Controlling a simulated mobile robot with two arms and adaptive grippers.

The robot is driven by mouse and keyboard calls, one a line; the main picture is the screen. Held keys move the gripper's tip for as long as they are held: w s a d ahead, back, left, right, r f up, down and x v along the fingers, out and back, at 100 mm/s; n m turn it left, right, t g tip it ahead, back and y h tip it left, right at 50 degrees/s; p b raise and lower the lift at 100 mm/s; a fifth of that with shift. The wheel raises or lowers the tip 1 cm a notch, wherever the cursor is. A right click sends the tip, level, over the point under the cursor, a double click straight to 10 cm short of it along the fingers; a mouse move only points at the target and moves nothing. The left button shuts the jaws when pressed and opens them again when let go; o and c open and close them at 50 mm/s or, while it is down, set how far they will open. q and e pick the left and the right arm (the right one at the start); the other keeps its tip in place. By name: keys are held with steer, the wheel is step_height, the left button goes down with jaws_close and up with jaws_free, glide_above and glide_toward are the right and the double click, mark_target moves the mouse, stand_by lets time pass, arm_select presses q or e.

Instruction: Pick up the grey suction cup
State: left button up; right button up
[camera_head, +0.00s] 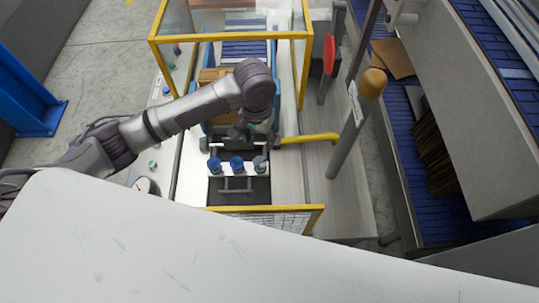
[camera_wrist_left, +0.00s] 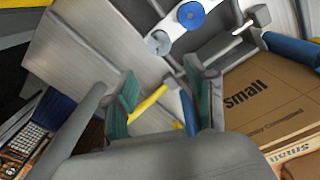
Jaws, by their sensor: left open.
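The grey suction cup (camera_head: 259,163) is at the right end of a row on a white bar, beside two blue suction cups, the nearer being the middle blue cup (camera_head: 236,162). In the left wrist view the grey cup (camera_wrist_left: 158,43) is a round grey disc above the fingers, with a blue cup (camera_wrist_left: 190,15) to its upper right. My left gripper (camera_head: 240,131) is just beyond the row in the head view, apart from the cups. In the wrist view its green-padded fingers (camera_wrist_left: 160,90) are spread with nothing gripped. My right gripper is not in view.
A yellow-framed enclosure (camera_head: 314,60) surrounds the work area, with a yellow bar (camera_head: 310,138) at its right. Cardboard boxes (camera_wrist_left: 268,100) lie close to the gripper on the right in the wrist view. A post with an orange knob (camera_head: 372,84) stands further right.

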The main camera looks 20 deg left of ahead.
arm_select(q)
glide_above(259, 164)
steer(key=f, duration=0.4)
steer(key=shift+a+f, duration=0.3)
steer(key=shift+f, duration=0.05)
step_height(259, 164, down, 2)
steer(key=shift+w+d+f+p, duration=0.1)
steer(key=shift+f+p, duration=0.1)
steer(key=shift+p, duration=0.15)
steer(key=shift+f, duration=0.35)
steer(key=shift+d+f+p, duration=0.1)
steer(key=shift+f+p, duration=0.25)
steer(key=shift+f, duration=0.25)
step_height(259, 164, down, 4)
steer(key=shift+d+r+p, duration=0.1)
steer(key=shift+r+p, duration=0.1)
steer(key=shift+p, duration=0.15)
steer(key=shift+f, duration=0.25)
steer(key=c, duration=0.8)
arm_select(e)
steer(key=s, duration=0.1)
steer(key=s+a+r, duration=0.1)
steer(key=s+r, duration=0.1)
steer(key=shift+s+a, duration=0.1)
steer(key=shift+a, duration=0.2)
arm_select(q)
steer(key=shift+r, duration=0.1)
